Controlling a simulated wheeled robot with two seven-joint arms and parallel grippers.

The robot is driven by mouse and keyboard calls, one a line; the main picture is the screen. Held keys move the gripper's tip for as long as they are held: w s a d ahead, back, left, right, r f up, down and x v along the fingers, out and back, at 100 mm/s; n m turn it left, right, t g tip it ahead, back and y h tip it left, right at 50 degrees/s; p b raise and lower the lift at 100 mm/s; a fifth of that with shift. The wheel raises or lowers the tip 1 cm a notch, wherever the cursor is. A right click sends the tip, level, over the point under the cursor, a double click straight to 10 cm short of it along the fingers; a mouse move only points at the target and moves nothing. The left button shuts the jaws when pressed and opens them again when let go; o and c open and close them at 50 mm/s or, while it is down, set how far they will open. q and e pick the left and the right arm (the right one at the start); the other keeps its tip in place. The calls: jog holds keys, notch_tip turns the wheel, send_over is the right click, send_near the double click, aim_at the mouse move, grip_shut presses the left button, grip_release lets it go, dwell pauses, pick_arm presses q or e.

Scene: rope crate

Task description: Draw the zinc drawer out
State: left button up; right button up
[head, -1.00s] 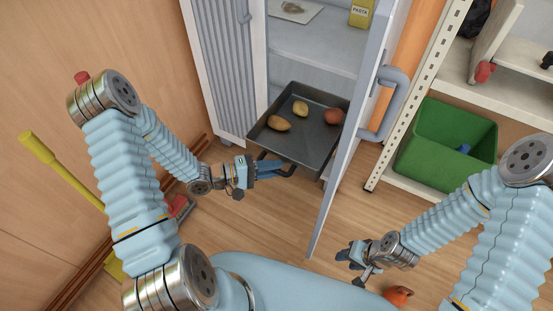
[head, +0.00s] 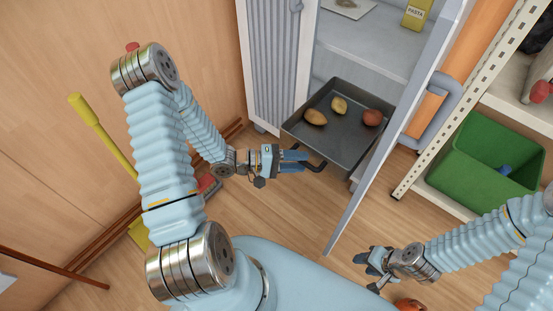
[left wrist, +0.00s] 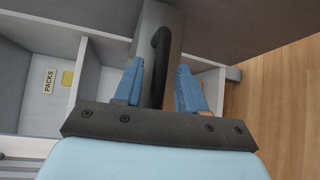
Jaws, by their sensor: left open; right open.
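The zinc drawer (head: 340,148) is a dark grey tray standing out from the cabinet, between its two doors. Several potato-like vegetables (head: 339,105) lie in it. Its dark bar handle (head: 318,166) is at the front; in the left wrist view the handle (left wrist: 161,50) stands between my fingers. My left gripper (head: 303,160) is open at the handle, with a finger on each side of it, and gaps show beside the bar. My right gripper (head: 368,270) is open and empty, low over the floor right of the door.
The open cabinet door (head: 400,125) with a grey handle (head: 440,112) stands right of the drawer. A ribbed door (head: 275,55) is on the left. A green crate (head: 480,165) sits on a right-hand shelf. A yellow-handled tool (head: 95,120) leans at left. An orange object (head: 410,304) lies low right.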

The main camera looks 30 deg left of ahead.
pick_arm(q)
jog(key=v, duration=1.2)
jog(key=shift+s, duration=0.1)
jog(key=w+d+f+m+y, duration=0.1)
jog(key=w+d+f+y, duration=0.25)
jog(key=f, duration=0.25)
jog(key=w+d+f+y, duration=0.2)
jog(key=d+f+y, duration=0.15)
jog(key=f, duration=0.25)
jog(key=s+d+f+m+g+y, duration=0.1)
jog(key=s+d+f+m+g, duration=0.2)
jog(key=s, duration=0.4)
jog(key=s+d+f+m+g+y, duration=0.1)
jog(key=s+d+f+g+y, duration=0.15)
jog(key=s+d+g, duration=0.35)
jog(key=shift+w+d+r+m+t+h, duration=0.15)
jog(key=shift+w+d+r+m+h, duration=0.1)
jog(key=shift+d+r+m, duration=0.25)
jog(key=shift+w+d+r+m+t+h, duration=0.2)
jog(key=shift+w+d+r+m, duration=0.1)
jog(key=shift+d, duration=0.3)
